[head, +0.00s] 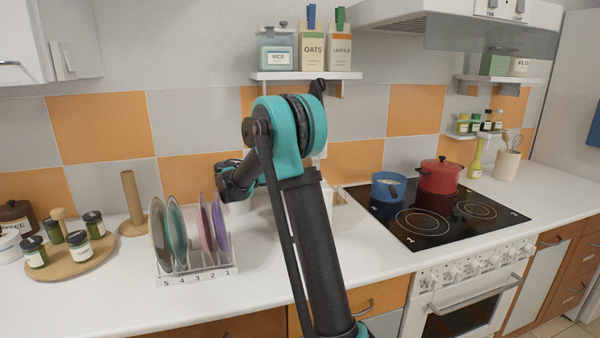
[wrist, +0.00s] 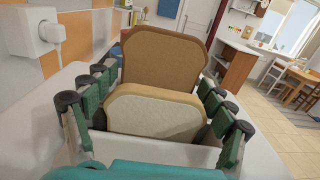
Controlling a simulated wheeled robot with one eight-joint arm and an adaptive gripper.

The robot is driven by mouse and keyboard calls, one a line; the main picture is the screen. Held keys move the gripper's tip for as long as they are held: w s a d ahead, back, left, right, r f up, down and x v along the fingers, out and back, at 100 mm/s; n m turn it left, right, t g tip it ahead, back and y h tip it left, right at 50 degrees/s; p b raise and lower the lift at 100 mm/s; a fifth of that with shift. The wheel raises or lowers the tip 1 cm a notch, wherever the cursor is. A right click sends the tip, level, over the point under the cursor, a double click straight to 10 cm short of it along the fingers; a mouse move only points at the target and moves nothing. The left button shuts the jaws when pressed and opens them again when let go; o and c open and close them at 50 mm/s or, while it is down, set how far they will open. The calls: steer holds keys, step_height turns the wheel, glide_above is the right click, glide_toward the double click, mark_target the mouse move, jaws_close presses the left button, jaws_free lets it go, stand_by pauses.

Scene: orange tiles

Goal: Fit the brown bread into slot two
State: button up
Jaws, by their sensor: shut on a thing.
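My gripper (wrist: 158,80) is shut on the brown bread (wrist: 165,55), a tan slice standing upright between the far ends of its green fingers in the wrist view. Nearer the camera stands a paler slice with a brown crust (wrist: 155,116), lower than the brown one. A white toaster-like body (wrist: 150,150) shows around the pale slice; its slots are mostly hidden, so I cannot tell how far the brown bread sits inside. In the head view my gripper (head: 232,182) is largely behind my arm, above a white object (head: 241,207), and the bread is hidden.
A plate rack (head: 195,275) with numbered slots holds several plates left of my arm. The stove (head: 435,215) with blue (head: 388,187) and red (head: 438,176) pots is at right. A wall plug (wrist: 50,32) shows left in the wrist view.

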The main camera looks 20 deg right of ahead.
steer(key=shift+r, duration=0.6)
steer(key=shift+f, duration=1.2)
stand_by(1.0)
steer(key=o, duration=0.9)
steer(key=shift+r, duration=0.1)
step_height(320, 180, up, 10)
stand_by(0.3)
